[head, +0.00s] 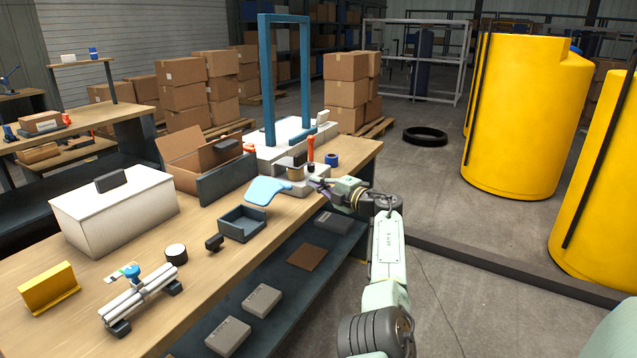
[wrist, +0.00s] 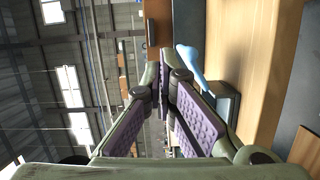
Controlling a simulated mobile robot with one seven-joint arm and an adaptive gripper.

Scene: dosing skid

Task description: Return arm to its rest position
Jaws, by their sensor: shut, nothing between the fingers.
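My arm (head: 388,250) reaches from the lower right up to the right edge of the wooden workbench (head: 85,275). My gripper (head: 318,185) is at the bench edge, beside a grey block-like fixture (head: 303,180) with a dark part on it; I cannot tell whether they touch. In the wrist view my gripper (wrist: 168,75) has its purple-padded fingers converging at the tips, shut with nothing between them. A light blue flat piece (head: 268,190) lies left of the gripper; it also shows in the wrist view (wrist: 189,58).
A dark open tray (head: 242,224), a cardboard box (head: 200,155) and a blue frame (head: 268,80) stand on the bench. A lower shelf (head: 290,280) holds grey blocks. Yellow tanks (head: 525,115) stand at right behind a low kerb (head: 480,259). Floor right of my arm is largely clear.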

